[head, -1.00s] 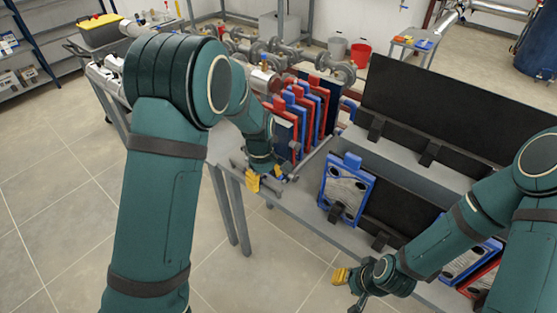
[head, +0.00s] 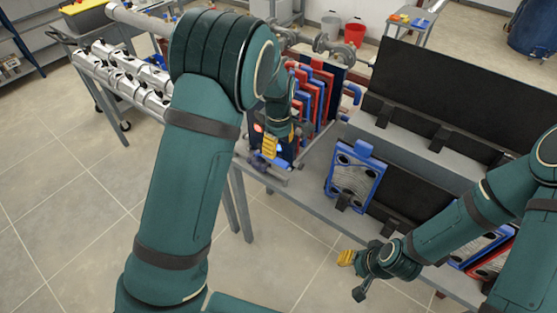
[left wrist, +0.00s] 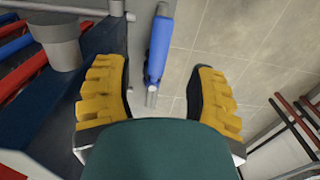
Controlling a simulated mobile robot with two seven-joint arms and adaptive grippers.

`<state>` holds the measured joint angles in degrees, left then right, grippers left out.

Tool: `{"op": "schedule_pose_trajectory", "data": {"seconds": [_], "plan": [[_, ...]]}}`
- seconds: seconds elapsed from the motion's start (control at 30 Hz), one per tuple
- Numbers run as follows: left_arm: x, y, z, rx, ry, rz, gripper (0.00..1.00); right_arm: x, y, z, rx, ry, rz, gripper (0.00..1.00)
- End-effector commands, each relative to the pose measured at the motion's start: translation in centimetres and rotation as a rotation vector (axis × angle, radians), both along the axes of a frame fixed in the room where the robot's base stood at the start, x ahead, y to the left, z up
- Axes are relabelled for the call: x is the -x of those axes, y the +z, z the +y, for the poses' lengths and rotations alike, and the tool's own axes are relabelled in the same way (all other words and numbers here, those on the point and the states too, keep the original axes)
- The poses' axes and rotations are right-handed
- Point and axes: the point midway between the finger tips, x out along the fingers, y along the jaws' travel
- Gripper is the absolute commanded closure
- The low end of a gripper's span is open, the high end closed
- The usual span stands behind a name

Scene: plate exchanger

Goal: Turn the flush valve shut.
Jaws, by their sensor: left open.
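A blue lever handle (left wrist: 158,45) with a bare metal tip shows in the left wrist view. I take it for the flush valve's handle. It lies between the two yellow-padded fingers of my left gripper (left wrist: 160,98), with gaps on both sides, so they do not grip it. In the head view my left gripper (head: 272,146) is at the near left end of the plate stack, and my arm and hand hide most of the valve there. My right gripper (head: 352,276) is open and empty in front of the bench, away from the valve.
Red and blue plates (head: 318,92) stand close behind my left gripper. A blue-framed plate (head: 354,182) leans in a dark rack to the right. White-metal cylinders (head: 125,75) lie on a cart at the left. The floor (head: 80,220) in front is clear.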

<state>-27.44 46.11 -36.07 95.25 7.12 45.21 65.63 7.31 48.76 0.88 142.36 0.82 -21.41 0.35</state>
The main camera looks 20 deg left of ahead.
Motion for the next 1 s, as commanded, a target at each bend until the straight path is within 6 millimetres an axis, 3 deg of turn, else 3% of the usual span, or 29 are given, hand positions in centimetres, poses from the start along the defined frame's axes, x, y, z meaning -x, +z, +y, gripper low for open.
{"op": "schedule_pose_trajectory", "data": {"seconds": [0.1,0.33,0.8,0.97,1.0], "plan": [[0.0,-2.5,0.1,-0.001,0.001,0.002,0.44,0.1,-0.4,0.0,0.000,0.002,0.002,0.61],[0.0,-5.5,0.0,0.000,0.000,0.001,0.44,0.3,-0.7,0.1,-0.002,0.004,0.006,0.61],[0.0,-6.4,0.0,0.000,-0.001,-0.001,0.45,0.3,-0.8,0.1,-0.002,0.006,0.006,0.61],[0.0,-6.4,0.0,0.000,-0.001,-0.001,1.00,0.3,-0.8,0.1,-0.002,0.006,0.006,0.61],[0.0,-6.4,0.0,0.000,0.000,-0.001,1.00,0.3,-0.8,0.1,-0.002,0.006,0.006,0.61]]}}
